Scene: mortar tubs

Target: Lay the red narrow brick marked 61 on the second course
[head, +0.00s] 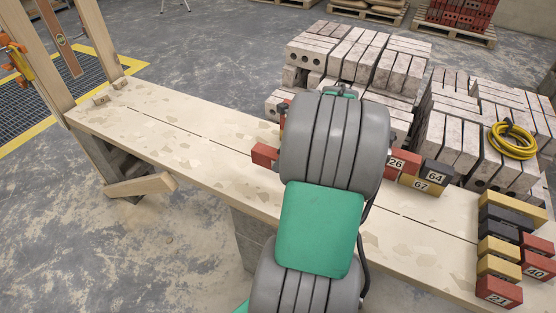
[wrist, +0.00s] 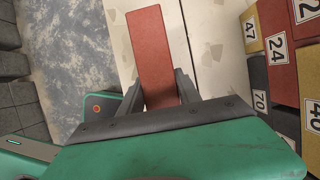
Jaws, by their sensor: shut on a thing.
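In the wrist view my gripper (wrist: 157,88) is shut on a red narrow brick (wrist: 153,48), which points away from the jaws. No number shows on the brick's visible face. To its right, apart from it, are stacked bricks, among them a yellow one marked 47 (wrist: 250,34) and a red one marked 24 (wrist: 276,38). In the head view my arm hides the gripper. A red brick end (head: 264,155) shows left of the arm; I cannot tell whether it is the held one. Right of the arm are bricks marked 26 (head: 397,163), 67 (head: 420,185) and 64 (head: 436,176).
The plank bench (head: 180,135) is bare on its left half. More coloured bricks, including a red one marked 21 (head: 498,291), lie at its right end. Grey brick stacks (head: 360,60) and a coiled yellow hose (head: 512,140) stand behind. Wooden posts (head: 50,55) rise at the left.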

